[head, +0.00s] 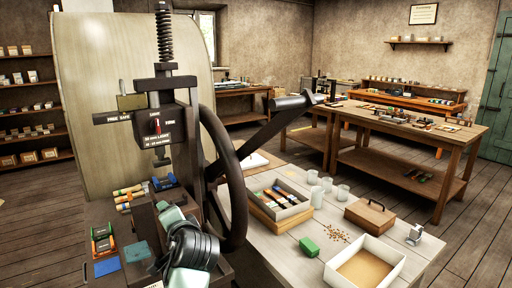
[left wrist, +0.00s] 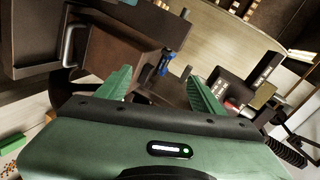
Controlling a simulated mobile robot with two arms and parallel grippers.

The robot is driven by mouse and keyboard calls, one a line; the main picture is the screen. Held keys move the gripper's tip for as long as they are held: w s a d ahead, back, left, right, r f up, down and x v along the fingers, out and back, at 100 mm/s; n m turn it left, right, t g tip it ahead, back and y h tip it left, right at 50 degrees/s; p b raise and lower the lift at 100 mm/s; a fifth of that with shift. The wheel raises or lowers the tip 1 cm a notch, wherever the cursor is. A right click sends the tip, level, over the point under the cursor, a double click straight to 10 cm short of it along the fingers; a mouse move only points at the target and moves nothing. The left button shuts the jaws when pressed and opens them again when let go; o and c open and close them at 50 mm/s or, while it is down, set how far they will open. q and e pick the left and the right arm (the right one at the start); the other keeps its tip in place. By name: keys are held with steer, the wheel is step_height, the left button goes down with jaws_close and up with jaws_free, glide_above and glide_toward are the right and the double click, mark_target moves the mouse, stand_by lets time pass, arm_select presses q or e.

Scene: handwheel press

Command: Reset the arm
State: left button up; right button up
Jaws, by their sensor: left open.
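The dark press (head: 160,95) stands left of centre in the head view, with a spring on its screw and a labelled plate with a red mark (head: 155,124). Its large handwheel (head: 232,185) is at its right side. A dark bar arm (head: 262,137) slants up and right from behind the wheel to a thick cylindrical end (head: 290,103). My left gripper (head: 168,212) is low in front of the press. In the left wrist view its green fingers (left wrist: 162,90) are spread, with nothing clearly held; the press fills the background. My right gripper is not in view.
On the bench are a divided box (head: 280,205), a wooden lidded box (head: 370,215), a white tray (head: 388,248), a green block (head: 309,247) and several pale cups (head: 318,196). A pale curved panel (head: 85,100) stands behind the press. Floor is clear at right.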

arm_select(q)
steer(key=s+a+f+n+g+h, duration=0.2)
steer(key=s+f+n+g+h, duration=0.15)
steer(key=s+f, duration=1.45)
steer(key=s+d+f+n+g+h, duration=0.1)
steer(key=s+d+f+g+h, duration=0.3)
steer(key=s, duration=0.7)
steer(key=s+f+n+g, duration=0.2)
steer(key=s+f, duration=0.4)
steer(key=s, duration=0.6)
step_height(320, 180, down, 25)
steer(key=s+a+f+g, duration=0.2)
steer(key=s+a+f, duration=0.1)
steer(key=s+f, duration=1.3)
steer(key=shift+s+a+f, duration=0.2)
steer(key=shift+s+f, duration=0.2)
steer(key=shift+s, duration=0.4)
steer(key=shift+m, duration=0.25)
